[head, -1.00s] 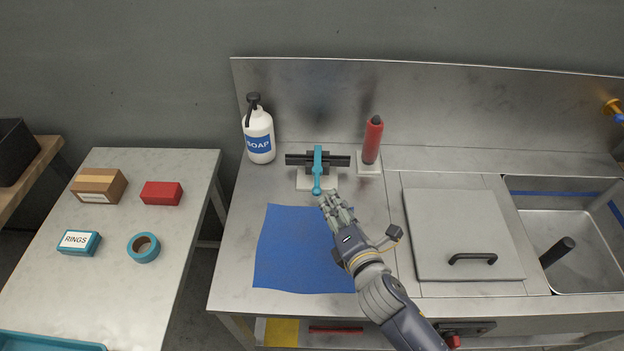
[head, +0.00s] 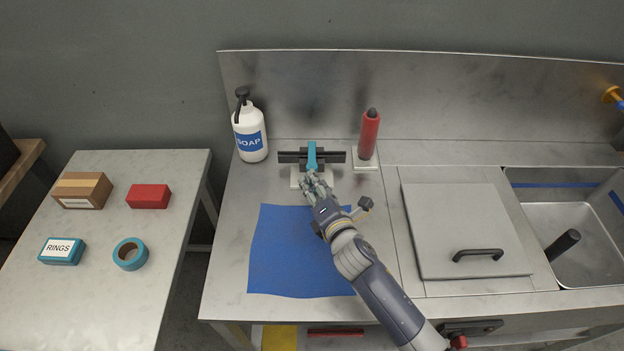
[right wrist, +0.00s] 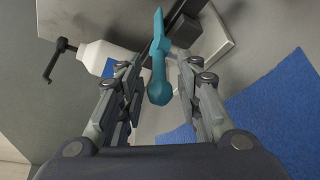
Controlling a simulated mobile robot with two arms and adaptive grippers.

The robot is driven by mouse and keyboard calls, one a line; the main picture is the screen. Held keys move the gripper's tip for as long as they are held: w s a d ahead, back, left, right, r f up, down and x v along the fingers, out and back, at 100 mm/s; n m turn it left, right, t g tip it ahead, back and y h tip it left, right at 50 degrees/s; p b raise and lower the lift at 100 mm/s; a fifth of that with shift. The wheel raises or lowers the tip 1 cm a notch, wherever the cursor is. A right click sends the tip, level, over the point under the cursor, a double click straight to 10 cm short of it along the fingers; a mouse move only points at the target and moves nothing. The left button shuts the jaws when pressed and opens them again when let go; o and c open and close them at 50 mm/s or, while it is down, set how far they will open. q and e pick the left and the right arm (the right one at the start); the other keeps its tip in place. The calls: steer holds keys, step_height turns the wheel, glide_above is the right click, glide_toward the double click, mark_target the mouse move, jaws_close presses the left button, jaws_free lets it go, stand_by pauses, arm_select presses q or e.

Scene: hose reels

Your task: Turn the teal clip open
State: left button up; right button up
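The teal clip (head: 312,156) lies across a black bar (head: 336,157) on a small pale base (head: 296,180) at the back of the steel counter. In the right wrist view the clip (right wrist: 159,60) points its rounded end toward me, between the two fingers. My right gripper (head: 314,178) is at the front end of the clip and partly hides it in the head view. In the right wrist view the gripper (right wrist: 158,75) is open, with a gap on both sides of the clip. My left gripper is not in view.
A soap bottle (head: 250,132) stands left of the clip and a red bottle (head: 369,135) right of it. A blue mat (head: 285,255) lies in front. A lidded panel (head: 460,220) and a sink (head: 570,225) are at the right. A side table (head: 95,310) stands left.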

mark_target(312, 165)
steer(key=shift+x, duration=1.3)
jaws_close()
